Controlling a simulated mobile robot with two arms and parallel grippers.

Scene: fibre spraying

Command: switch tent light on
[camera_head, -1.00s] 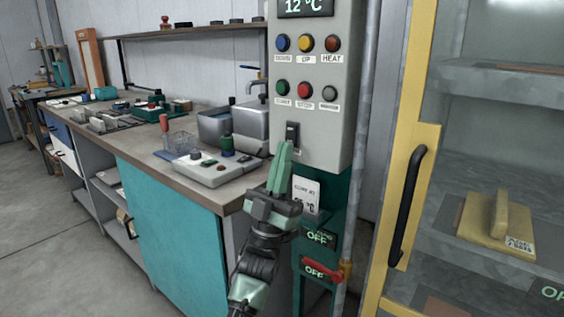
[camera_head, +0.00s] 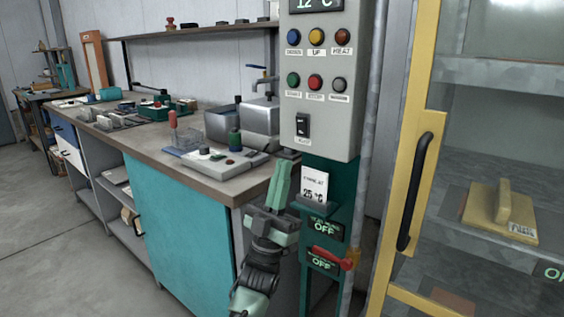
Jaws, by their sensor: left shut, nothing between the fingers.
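A grey control panel (camera_head: 335,115) on a green post carries a black rocker switch (camera_head: 303,125) at its lower left. A small label sits under the switch, too small to read. My left gripper (camera_head: 288,156) is shut and empty, with its green fingers pointing up. Its tips are below and left of the switch, apart from it, near the panel's lower corner. The upper OFF display (camera_head: 324,229) and lower OFF display (camera_head: 322,263) glow on the post. My right gripper is not in view.
Several coloured buttons (camera_head: 316,36) sit above the switch. A card (camera_head: 314,187) and a red lever (camera_head: 328,257) are on the post. A workbench (camera_head: 236,184) with tools stands left. A yellow-framed cabinet door (camera_head: 427,120) with a black handle stands right.

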